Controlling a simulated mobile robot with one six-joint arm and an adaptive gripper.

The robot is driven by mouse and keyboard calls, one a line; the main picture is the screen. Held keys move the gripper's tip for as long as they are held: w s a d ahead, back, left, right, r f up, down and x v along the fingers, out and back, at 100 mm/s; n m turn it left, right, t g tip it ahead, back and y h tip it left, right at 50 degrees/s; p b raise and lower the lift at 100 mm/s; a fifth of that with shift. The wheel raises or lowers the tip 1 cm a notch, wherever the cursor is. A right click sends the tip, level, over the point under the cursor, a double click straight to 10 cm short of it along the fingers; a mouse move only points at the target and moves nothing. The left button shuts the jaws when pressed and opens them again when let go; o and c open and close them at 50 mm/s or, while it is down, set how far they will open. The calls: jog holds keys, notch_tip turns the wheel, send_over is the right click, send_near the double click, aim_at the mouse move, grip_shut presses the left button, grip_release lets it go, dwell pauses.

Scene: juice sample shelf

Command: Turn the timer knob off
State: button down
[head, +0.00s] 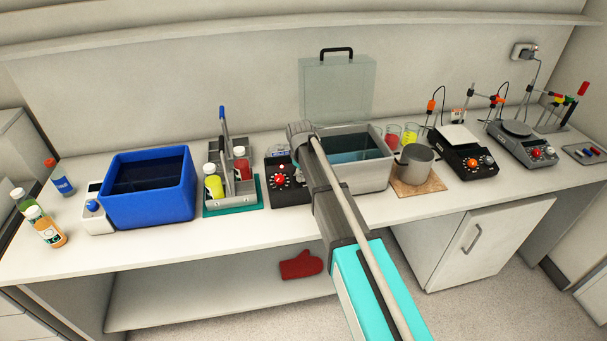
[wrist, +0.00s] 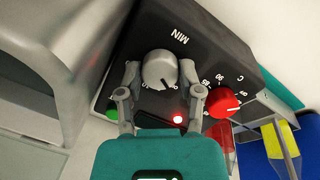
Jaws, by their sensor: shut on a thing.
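The timer knob (wrist: 159,69) is a round grey knob beside the letters MIN on a black control box (wrist: 205,45), in the wrist view. My gripper (wrist: 162,84) has a finger on each side of it and is shut on it. A white pointer line on the knob points toward the lower edge of its dial. In the head view the control box (head: 281,165) stands at the left end of the grey water bath (head: 375,181); my arm hides the timer knob there.
A red knob (wrist: 222,102) marked C sits close to one finger. A bottle rack (head: 243,190) and blue tub (head: 150,212) stand left; a steel pot (head: 414,165) stands right.

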jog(key=shift+c, duration=1.3)
grip_release()
jog(key=shift+m, duration=0.3)
jog(key=m, duration=0.3)
jog(key=shift+m, duration=0.3)
jog(key=m+y, duration=0.1)
jog(key=m, duration=0.3)
jog(key=shift+m+g, duration=0.3)
jog(key=m, duration=0.4)
jog(key=shift+m+y, duration=0.3)
jog(key=shift+y, duration=0.1)
jog(key=m, duration=0.4)
notch_tip(320, 180, up, 14)
jog(key=s+d+p, duration=0.2)
jog(key=p, duration=1.2)
jog(key=s+d+f+n+g+h+b, duration=0.1)
jog(key=s+d+f+n+b, duration=0.5)
jog(key=s+d+f+b, duration=1.3)
notch_tip(320, 180, down, 3)
jog(key=shift+s+r+n+b, duration=0.1)
jog(key=shift+s+n+b, duration=0.2)
jog(key=shift+s+b, duration=0.75)
